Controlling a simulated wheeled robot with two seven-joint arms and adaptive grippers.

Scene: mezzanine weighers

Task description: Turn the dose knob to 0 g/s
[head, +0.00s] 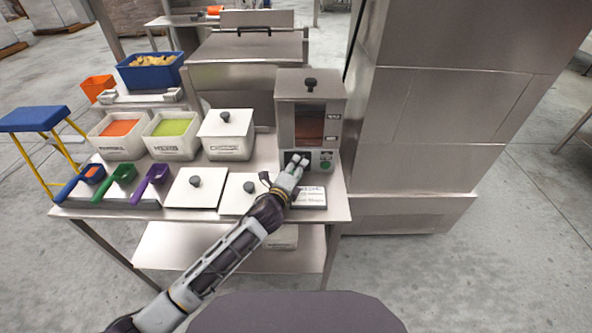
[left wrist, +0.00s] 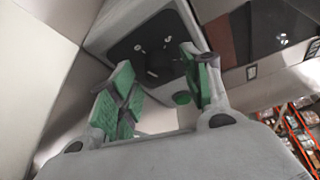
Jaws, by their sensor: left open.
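In the left wrist view the black panel (left wrist: 125,52) shows small white marks and a short pale line, perhaps the knob's pointer. The knob's outline and setting are too dark to read. My right gripper is not in view.
A green button (head: 325,165) sits just right of the gripper. A small white-labelled scale (head: 310,197) lies below it. Lidded bins, open bins (head: 120,147) and colored scoops (head: 120,185) fill the table's left. A tall steel cabinet (head: 430,120) stands close on the right.

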